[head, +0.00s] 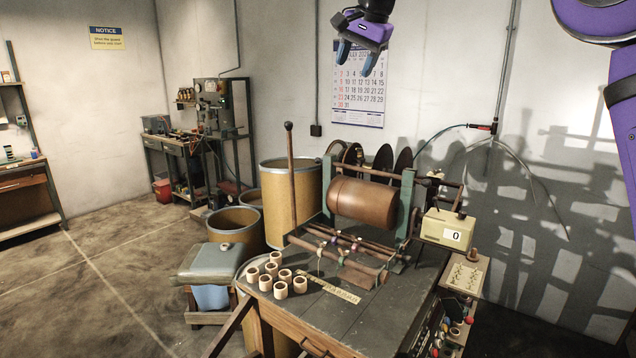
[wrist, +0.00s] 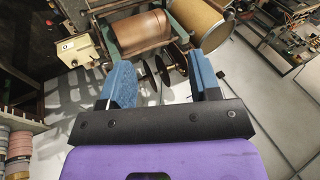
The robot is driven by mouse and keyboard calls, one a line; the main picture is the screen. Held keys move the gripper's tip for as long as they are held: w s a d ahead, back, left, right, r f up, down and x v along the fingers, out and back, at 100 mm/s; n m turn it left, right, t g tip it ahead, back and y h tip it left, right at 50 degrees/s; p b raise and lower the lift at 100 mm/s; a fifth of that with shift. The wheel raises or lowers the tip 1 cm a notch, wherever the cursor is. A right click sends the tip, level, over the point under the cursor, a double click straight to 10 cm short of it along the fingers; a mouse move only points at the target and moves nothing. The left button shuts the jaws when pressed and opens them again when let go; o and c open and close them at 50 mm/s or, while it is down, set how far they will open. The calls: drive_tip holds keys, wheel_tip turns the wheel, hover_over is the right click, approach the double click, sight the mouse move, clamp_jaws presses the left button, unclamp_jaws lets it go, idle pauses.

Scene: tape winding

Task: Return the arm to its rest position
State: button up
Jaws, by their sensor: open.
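My gripper (head: 355,54) hangs high in the head view, in front of the wall calendar and well above the workbench. Its two blue fingers are apart, with nothing between them. In the wrist view my gripper (wrist: 163,82) also shows open and empty, with the winding machine's brown drum (wrist: 139,33) beyond the fingers. My purple arm runs along the right side of the head view. The brown drum also shows in the head view (head: 362,200), mounted in a green frame on the bench, below my gripper and apart from it.
The workbench (head: 385,308) carries several small tan rings (head: 281,290) at its front left and a counter box (head: 447,228) at its right. Tall fibre drums (head: 279,205) stand behind it. A padded stool (head: 210,263) is at its left. The air above the bench is clear.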

drive_tip(key=s+d+f+n+h, duration=0.1)
drive_tip(key=s+d+f+n, duration=0.1)
drive_tip(key=s+d, duration=0.7)
drive_tip(key=s+d+f+n+h, duration=0.15)
drive_tip(key=s+d, duration=0.45)
drive_tip(key=s, duration=0.8)
drive_tip(key=s+d+f+n, duration=0.1)
drive_tip(key=s+d+f, duration=0.2)
drive_tip(key=s+f, duration=0.5)
drive_tip(key=s+d+f+n, duration=0.1)
drive_tip(key=s+d+f, duration=0.3)
drive_tip(key=s+f, duration=0.5)
drive_tip(key=s, duration=0.4)
drive_tip(key=shift+t, duration=0.4)
drive_tip(key=shift+w+h, duration=0.15)
drive_tip(key=shift+h, duration=0.1)
